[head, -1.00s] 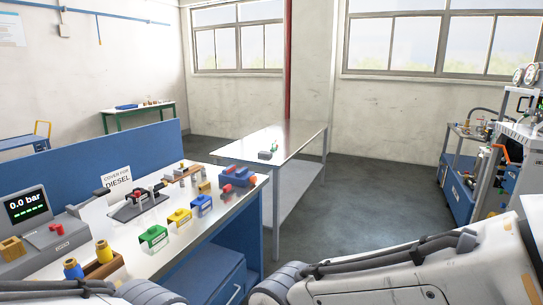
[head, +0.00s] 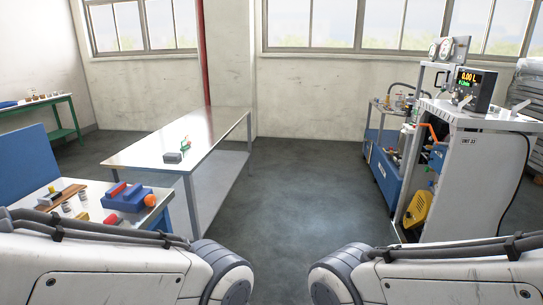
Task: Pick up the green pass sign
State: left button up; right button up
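I do not see a green sign that I can make out as the pass sign in the current head view. A small grey object (head: 173,157) lies on the steel table, with a small green and red item (head: 185,147) beside it; it is too small to tell what it is. My two arms show at the bottom left and bottom right. Neither gripper is in view.
The steel table (head: 150,150) stands at centre left. The workbench's right end (head: 158,200) holds blue, red and orange parts (head: 128,196). A white dispenser cabinet (head: 462,190) and a blue cart (head: 384,170) stand at right. The grey floor (head: 300,190) between is clear.

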aim_at(183, 144)
jog(key=z, duration=0.3)
jog(key=i, duration=3.35)
jog(key=u, duration=1.2)
jog(key=i, duration=0.8)
jog(key=u, duration=1.45)
jog(key=i, duration=0.5)
jog(key=u, duration=0.3)
